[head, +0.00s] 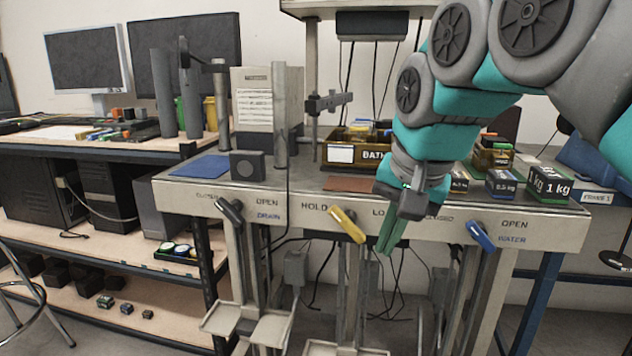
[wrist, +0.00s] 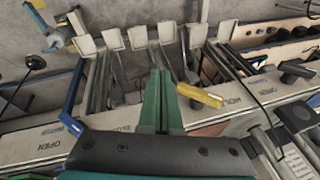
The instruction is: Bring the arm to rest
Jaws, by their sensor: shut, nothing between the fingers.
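My gripper (head: 391,236) hangs at the end of my teal and grey arm, in front of the bench's front panel, fingers pointing down. Its green fingers are shut with nothing between them; in the wrist view the gripper (wrist: 161,80) also shows closed. A yellow lever (head: 347,225) on the panel is just left of the fingers in the head view, apart from them. The yellow lever (wrist: 200,95) is to the right of the fingers in the wrist view. A blue lever (head: 481,236) is to the right, and a dark grey lever (head: 231,210) to the left.
The bench panel (head: 290,209) carries labels such as OPEN, HOLD, DRAIN and WATER. Behind my arm stand a BATH-labelled bin (head: 342,153) and weight boxes (head: 549,185). Metal trays (head: 266,331) lie below. A desk with monitors (head: 86,62) is at left.

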